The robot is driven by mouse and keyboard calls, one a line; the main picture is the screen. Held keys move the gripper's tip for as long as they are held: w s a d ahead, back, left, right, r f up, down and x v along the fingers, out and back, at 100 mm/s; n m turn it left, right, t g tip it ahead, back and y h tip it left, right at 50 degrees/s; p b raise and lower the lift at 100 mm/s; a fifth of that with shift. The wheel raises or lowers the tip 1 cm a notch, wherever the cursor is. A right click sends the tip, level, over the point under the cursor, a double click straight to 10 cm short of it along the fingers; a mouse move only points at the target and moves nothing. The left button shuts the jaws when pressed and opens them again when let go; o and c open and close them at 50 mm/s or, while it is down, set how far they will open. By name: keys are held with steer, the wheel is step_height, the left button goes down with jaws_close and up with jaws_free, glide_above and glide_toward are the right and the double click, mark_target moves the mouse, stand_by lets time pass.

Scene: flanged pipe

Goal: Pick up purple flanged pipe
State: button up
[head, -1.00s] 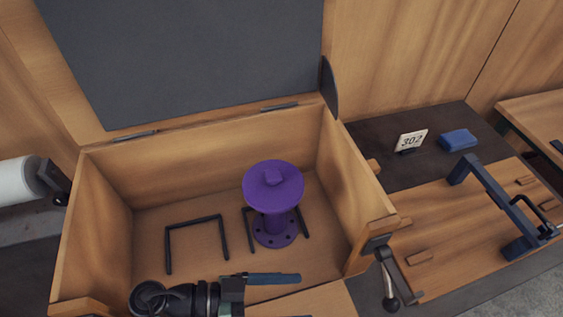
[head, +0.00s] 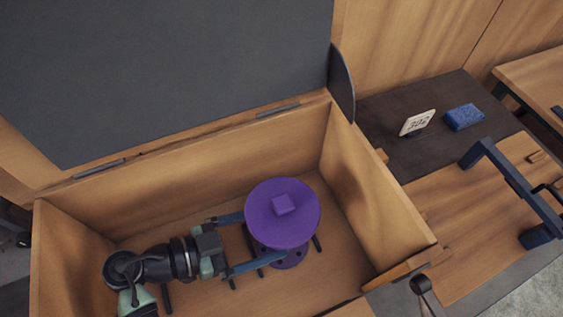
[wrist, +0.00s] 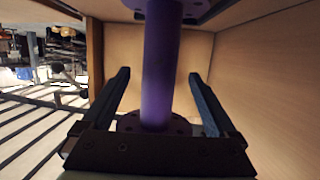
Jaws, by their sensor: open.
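The purple flanged pipe (head: 282,214) stands upright in the open wooden box, toward its right side. Its top flange has a small block on it and hides most of the pipe in the head view. My gripper (head: 247,243) is open and reaches in from the left, with its two blue fingers pointing at the pipe below the top flange. In the wrist view the pipe's shaft (wrist: 161,65) shows in line with the gap between the two spread fingers. The lower flange (wrist: 150,124) shows beyond the gripper's palm. The head view hides the fingertips' contact with the pipe.
The box (head: 375,195) has walls close around my gripper, and its dark-lined lid (head: 190,70) stands open behind. Dark rack bars (head: 250,240) stand on the box floor near the pipe. Right of the box are a number card (head: 417,122), a blue block (head: 464,117) and a blue-framed fixture (head: 515,185).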

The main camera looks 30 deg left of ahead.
steer(key=p+x, duration=0.1)
steer(key=x, duration=0.2)
steer(key=p+x, duration=0.1)
steer(key=x, duration=0.3)
steer(key=shift+d+f+p, duration=0.1)
steer(key=shift+f+p, duration=0.2)
jaws_close()
steer(key=shift+w+r, duration=0.1)
steer(key=shift+r, duration=0.05)
